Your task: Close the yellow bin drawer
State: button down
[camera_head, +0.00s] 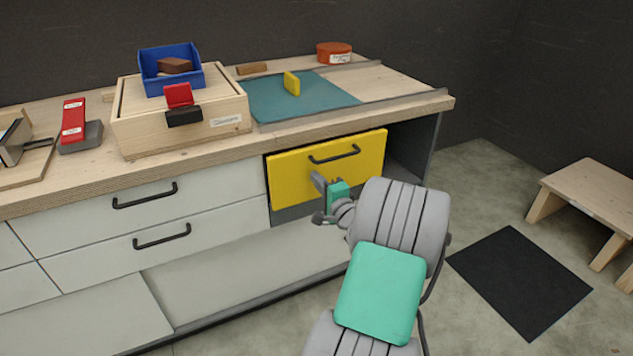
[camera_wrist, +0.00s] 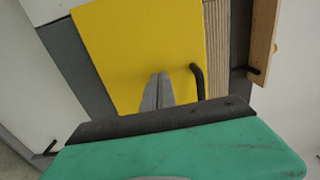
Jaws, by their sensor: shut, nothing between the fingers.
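The yellow bin drawer (camera_head: 287,177) is at the right end of the workbench, with a black bar handle (camera_head: 334,154) near its top edge. Its front looks tilted or slightly out from the cabinet; I cannot tell by how much. My gripper (camera_head: 317,180) is shut and empty in front of the drawer's yellow face, below the handle. In the wrist view, the closed fingertips (camera_wrist: 158,80) point at the yellow front (camera_wrist: 140,45), beside the handle (camera_wrist: 198,82). I cannot tell whether they touch it. My arm hides the drawer's lower right part.
White drawers (camera_head: 150,205) with black handles are to the left. The wooden worktop (camera_head: 410,88) above holds a wooden box (camera_head: 180,128), a blue bin (camera_head: 170,70) and a teal mat (camera_head: 265,98). A wooden stool (camera_head: 595,190) and black floor mat (camera_head: 520,280) are at right.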

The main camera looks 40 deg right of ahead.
aim_at(311, 170)
jog(key=shift+w+d, duration=0.15)
jog(key=shift+w, duration=0.2)
jog(key=p+x, duration=0.1)
jog(key=x, duration=0.2)
jog(key=shift+w+r, duration=0.1)
jog(key=shift+w, duration=0.25)
jog(key=shift+w+d, duration=0.2)
jog(key=shift+w, duration=0.05)
jog(key=shift+r, duration=0.25)
